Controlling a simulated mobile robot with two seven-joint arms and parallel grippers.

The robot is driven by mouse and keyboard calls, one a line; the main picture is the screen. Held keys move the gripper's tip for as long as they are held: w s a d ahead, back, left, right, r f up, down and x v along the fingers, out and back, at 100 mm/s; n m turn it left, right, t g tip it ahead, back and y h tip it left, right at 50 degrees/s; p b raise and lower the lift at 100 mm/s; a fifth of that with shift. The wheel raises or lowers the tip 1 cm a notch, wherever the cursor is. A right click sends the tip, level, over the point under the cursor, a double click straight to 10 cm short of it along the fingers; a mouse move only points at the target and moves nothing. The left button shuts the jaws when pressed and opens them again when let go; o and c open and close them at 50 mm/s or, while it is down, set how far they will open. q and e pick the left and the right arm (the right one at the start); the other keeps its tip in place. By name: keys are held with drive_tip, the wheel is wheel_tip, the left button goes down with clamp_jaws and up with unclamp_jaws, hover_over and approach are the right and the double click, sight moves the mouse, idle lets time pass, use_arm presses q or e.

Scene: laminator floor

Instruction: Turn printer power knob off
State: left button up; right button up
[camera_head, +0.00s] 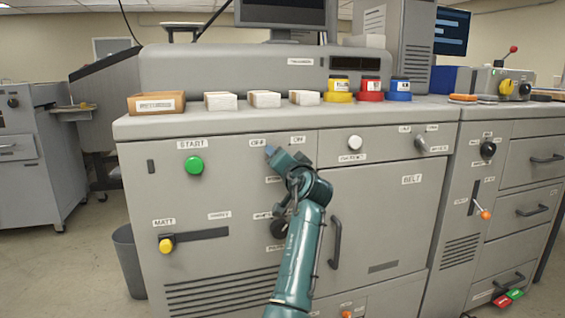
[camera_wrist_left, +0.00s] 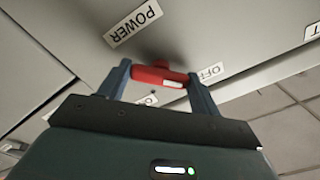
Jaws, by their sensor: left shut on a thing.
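The red power knob (camera_wrist_left: 158,76) shows in the left wrist view on the grey panel, between the two fingers of my left gripper (camera_wrist_left: 162,86). The fingers are shut on the knob's bar. The white mark on the bar is at its right end, near the OFF label (camera_wrist_left: 210,72). The POWER label (camera_wrist_left: 133,23) is above and left of the knob. In the head view my left gripper (camera_head: 285,158) is at the upper panel, right of the green START button (camera_head: 194,165), and hides the knob. My right gripper is in neither view.
A black knob (camera_head: 280,228) is partly behind my left arm. A door handle (camera_head: 335,242) stands just right of the arm. A white button (camera_head: 355,142) and a lever (camera_head: 422,146) are further right. White boxes (camera_head: 265,99) and coloured containers (camera_head: 371,90) stand on top.

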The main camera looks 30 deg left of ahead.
use_arm(q)
drive_tip(key=o, duration=1)
drive_tip(key=shift+d, duration=0.1)
drive_tip(key=p+v, duration=0.1)
drive_tip(key=v, duration=1.2)
drive_tip(key=shift+s, duration=0.1)
